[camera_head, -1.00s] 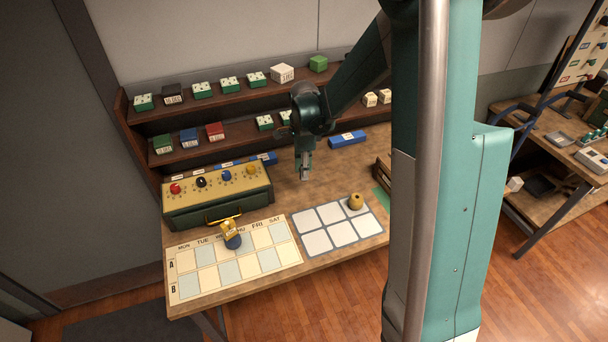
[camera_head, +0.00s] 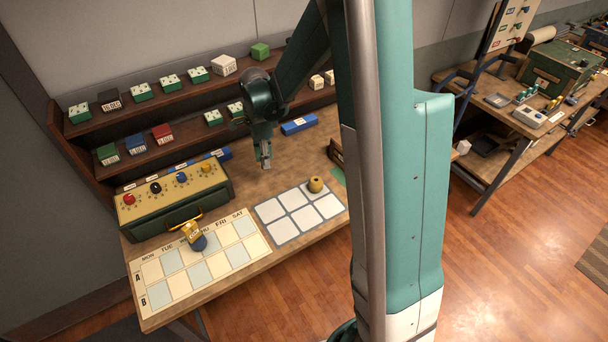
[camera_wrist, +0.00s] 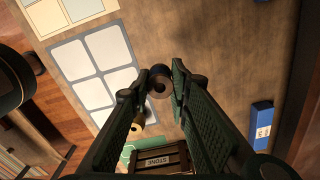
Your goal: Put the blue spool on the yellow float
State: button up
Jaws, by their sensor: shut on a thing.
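My gripper (camera_head: 265,164) is above the wooden table, behind the white grid mat. The spool's color is hard to read in the shade. A yellow-tan round piece with a dark top hole, apparently the yellow float (camera_head: 315,185), sits on the grid's far right cell. In the wrist view this float (camera_wrist: 139,121) is partly hidden by the left finger. It is apart from the held spool.
A yellow object (camera_head: 191,231) with a blue round part stands on the calendar mat (camera_head: 160,290). A yellow-topped knob box (camera_head: 170,195) is at left, shelves of small boxes behind. A blue block (camera_head: 299,124) and a STONE crate (camera_wrist: 160,158) lie near my gripper.

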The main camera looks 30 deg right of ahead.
jog(key=s+d+r+m+p, duration=0.1)
jog(key=s+d+r, duration=0.4)
jog(key=s+d, duration=0.6)
jog(key=d+m, duration=0.1)
jog(key=d, duration=0.2)
jog(key=shift+d+r+m, duration=0.2)
jog(key=shift+m, duration=0.1)
jog(key=shift+s, duration=0.1)
send_over(316, 180)
jog(key=shift+f, duration=2.95)
jog(key=shift+f, duration=0.1)
jog(key=shift+f, duration=2)
jog(key=shift+f+b, duration=0.2)
jog(key=shift+b, duration=0.15)
jog(key=o, duration=0.7)
